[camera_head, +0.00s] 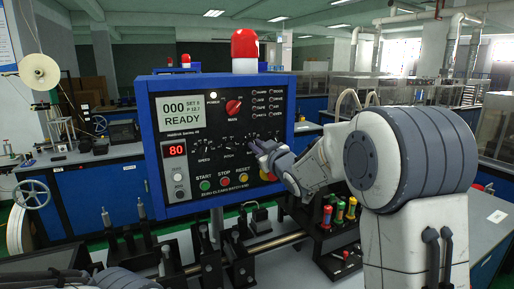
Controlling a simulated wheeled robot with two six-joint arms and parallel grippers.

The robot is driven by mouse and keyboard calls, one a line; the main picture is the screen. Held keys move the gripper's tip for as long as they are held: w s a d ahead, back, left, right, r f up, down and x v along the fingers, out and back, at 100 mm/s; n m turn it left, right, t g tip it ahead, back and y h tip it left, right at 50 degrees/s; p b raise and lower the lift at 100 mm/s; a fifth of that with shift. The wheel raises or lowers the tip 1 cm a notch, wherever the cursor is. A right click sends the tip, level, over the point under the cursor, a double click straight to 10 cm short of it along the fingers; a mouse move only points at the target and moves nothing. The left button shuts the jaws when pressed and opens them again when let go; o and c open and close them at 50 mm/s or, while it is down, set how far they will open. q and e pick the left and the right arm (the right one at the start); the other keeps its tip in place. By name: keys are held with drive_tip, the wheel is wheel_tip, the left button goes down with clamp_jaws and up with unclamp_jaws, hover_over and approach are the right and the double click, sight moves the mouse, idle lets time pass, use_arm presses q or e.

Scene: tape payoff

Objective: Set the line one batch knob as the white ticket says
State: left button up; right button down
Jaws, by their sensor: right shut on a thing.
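The blue-framed control panel (154,150) stands upright in the middle. Its display (183,113) reads 000, SET 8, P 12.7 and READY. Small knobs marked SPEED (204,151) and PITCH (228,147) sit in a row on its black face. My right gripper (262,152) is at the right end of this row, shut on a knob there. The gripper hides that knob, its label and its pointer. A small white card (497,216) lies on the grey surface at far right; its print is too small to read. My left gripper is out of view.
Below the row are green START (205,185), red STOP (225,181) and yellow RESET (244,174) buttons. A red MAIN switch (233,106) is above. Coloured-handled tools (339,211) stand in a black rack under my right arm. A shaft and black brackets run along the bench front.

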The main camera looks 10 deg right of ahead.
drive_tip(key=shift+f+m, duration=0.1)
drive_tip(key=shift+m, duration=0.4)
drive_tip(key=c, duration=0.9)
unclamp_jaws()
drive_tip(key=s+b, duration=0.1)
drive_tip(key=s, duration=0.2)
drive_tip(key=s+d+b, duration=0.1)
drive_tip(key=s, duration=0.3)
drive_tip(key=s+d+b, duration=0.1)
drive_tip(key=s, duration=0.2)
drive_tip(key=shift+s, duration=0.15)
